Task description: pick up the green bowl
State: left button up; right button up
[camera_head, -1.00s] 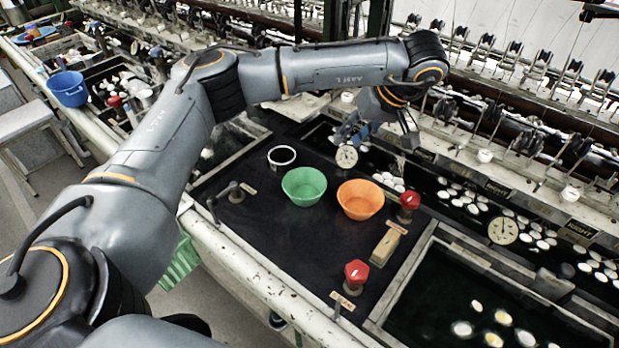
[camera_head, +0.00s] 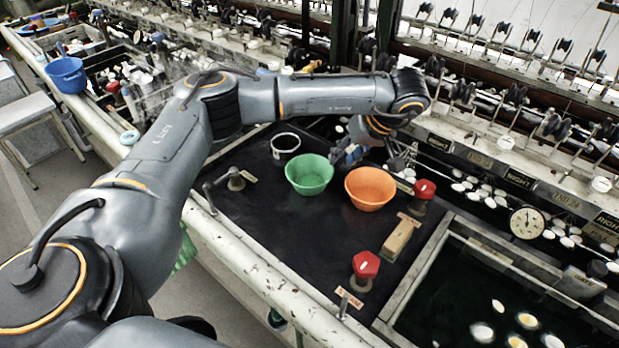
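The green bowl (camera_head: 309,176) stands upright and looks empty on the black panel (camera_head: 290,235) between the basins. An orange bowl (camera_head: 370,188) stands just to its right. My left arm reaches in from the left, passing behind the bowls. My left gripper (camera_head: 370,160) hangs down just behind the two bowls, to the right of the green bowl's far rim. Its fingers are apart, with nothing seen between them. The orange bowl's rim may hide part of the fingertips. My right gripper is not in view.
Red knobs (camera_head: 366,265) and (camera_head: 425,189), a wooden block (camera_head: 400,238) and a metal lever tap (camera_head: 232,180) rise from the panel. A white-rimmed cup (camera_head: 285,144) stands behind the green bowl. Water basins lie at the right; the panel's front is clear.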

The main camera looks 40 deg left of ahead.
aim_at(329, 170)
pick_arm(q)
jog(key=x, duration=0.3)
jog(key=p+x, duration=0.1)
jog(key=x, duration=0.3)
jog(key=shift+s+a, duration=0.1)
jog(key=shift+a, duration=0.1)
jog(key=shift+a+f+p, duration=0.25)
jog(key=shift+f+p, duration=0.05)
jog(key=shift+f, duration=0.1)
jog(key=shift+d, duration=0.1)
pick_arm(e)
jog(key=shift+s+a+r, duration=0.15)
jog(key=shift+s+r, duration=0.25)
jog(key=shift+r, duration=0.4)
pick_arm(q)
grip_shut()
